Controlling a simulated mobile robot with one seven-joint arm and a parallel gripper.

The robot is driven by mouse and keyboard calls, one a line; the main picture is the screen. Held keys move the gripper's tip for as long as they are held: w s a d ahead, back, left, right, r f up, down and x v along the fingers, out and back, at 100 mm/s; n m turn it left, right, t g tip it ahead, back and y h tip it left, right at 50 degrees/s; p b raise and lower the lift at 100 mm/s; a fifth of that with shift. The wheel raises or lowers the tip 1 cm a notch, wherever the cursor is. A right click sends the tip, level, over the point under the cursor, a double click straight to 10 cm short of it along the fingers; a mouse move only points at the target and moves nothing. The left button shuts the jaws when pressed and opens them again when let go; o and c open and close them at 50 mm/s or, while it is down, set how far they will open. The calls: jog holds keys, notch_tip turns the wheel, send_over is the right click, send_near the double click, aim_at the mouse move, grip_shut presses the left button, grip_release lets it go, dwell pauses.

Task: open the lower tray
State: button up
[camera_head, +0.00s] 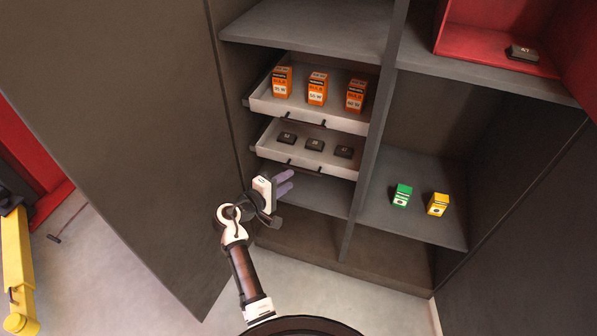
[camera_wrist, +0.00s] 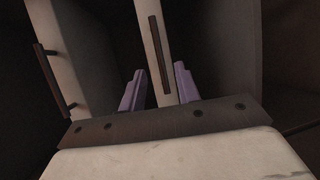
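The lower tray (camera_head: 335,164) is a pale, shallow tray in the cabinet's left bay with a dark bar handle on its front. Several small dark blocks (camera_head: 314,145) lie in it. My gripper (camera_head: 285,182) is just in front of and below this tray's front. In the wrist view, my gripper (camera_wrist: 160,88) has its two purple fingers apart. A pale tray front with a dark handle (camera_wrist: 160,55), apparently the lower tray's, shows between and beyond them. I cannot tell whether the fingers touch the handle.
The upper tray (camera_head: 337,121) is directly above, with orange boxes (camera_head: 317,90) in it. A grey divider (camera_head: 372,120) stands to the right. Beyond it, a green box (camera_head: 402,195) and a yellow box (camera_head: 438,204) stand on a shelf. The large cabinet door (camera_head: 130,120) stands open at left.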

jog(key=x, duration=0.6)
jog(key=shift+w, duration=0.1)
grip_shut()
